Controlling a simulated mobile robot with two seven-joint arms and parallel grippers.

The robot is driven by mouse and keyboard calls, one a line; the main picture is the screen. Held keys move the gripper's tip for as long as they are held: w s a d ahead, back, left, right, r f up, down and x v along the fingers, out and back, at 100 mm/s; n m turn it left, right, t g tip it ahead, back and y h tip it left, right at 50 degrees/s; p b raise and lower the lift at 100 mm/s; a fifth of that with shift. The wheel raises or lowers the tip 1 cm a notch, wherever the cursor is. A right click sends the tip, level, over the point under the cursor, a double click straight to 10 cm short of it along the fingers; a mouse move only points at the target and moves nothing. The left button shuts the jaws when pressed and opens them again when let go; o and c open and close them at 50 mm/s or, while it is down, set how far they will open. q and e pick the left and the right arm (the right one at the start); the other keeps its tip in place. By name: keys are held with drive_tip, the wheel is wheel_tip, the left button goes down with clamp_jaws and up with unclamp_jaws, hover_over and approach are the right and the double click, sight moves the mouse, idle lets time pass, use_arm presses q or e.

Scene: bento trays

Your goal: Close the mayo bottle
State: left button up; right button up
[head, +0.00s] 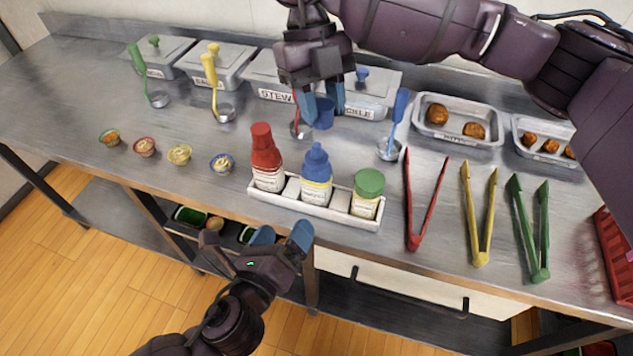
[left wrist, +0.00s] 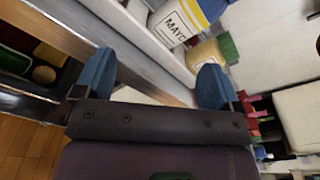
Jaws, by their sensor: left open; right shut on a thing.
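The mayo bottle (head: 317,184) has a blue top with a nozzle and stands upright in the middle of a white caddy (head: 285,207). Its MAYO label shows at the top of the left wrist view (left wrist: 176,24). My right gripper (head: 323,102) is shut on a blue cap (head: 323,114), held behind and above the mayo bottle, apart from it. My left gripper (head: 282,238) is open and empty in front of the caddy, off the counter's front edge. Its spread fingers also show in the left wrist view (left wrist: 155,80).
A red-topped bottle (head: 267,160) and a green-lidded bottle (head: 367,193) flank the mayo bottle. Small cups (head: 180,154) lie left; red tongs (head: 424,205), yellow and green tongs lie right. Ladles (head: 388,150) and lidded containers (head: 215,66) stand behind.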

sight(312, 191)
drive_tip(key=m, duration=0.2)
drive_tip(key=m+y, duration=0.1)
drive_tip(key=m, duration=0.1)
drive_tip(key=m+y, duration=0.1)
drive_tip(key=m, duration=0.1)
drive_tip(key=shift+s+a+r, duration=0.25)
drive_tip(key=shift+a+r, duration=0.05)
drive_tip(key=shift+r, duration=0.05)
use_arm(q)
drive_tip(key=m, duration=0.2)
drive_tip(key=d+r+m, duration=0.1)
drive_tip(key=m, duration=0.2)
drive_tip(key=s+m, duration=0.1)
drive_tip(key=m, duration=0.2)
drive_tip(key=shift+d+r+t+h, duration=0.15)
drive_tip(key=shift+r+t+h, duration=0.25)
use_arm(e)
drive_tip(key=m, duration=0.1)
drive_tip(key=m+y, duration=0.1)
drive_tip(key=m, duration=0.1)
drive_tip(key=m+y, duration=0.1)
drive_tip(key=m, duration=0.1)
drive_tip(key=shift+s+r, duration=0.1)
drive_tip(key=shift+r, duration=0.25)
use_arm(q)
drive_tip(key=x, duration=1.2)
drive_tip(key=c, duration=1.4)
use_arm(e)
drive_tip(key=shift+f, duration=2.45)
drive_tip(key=shift+f, duration=0.9)
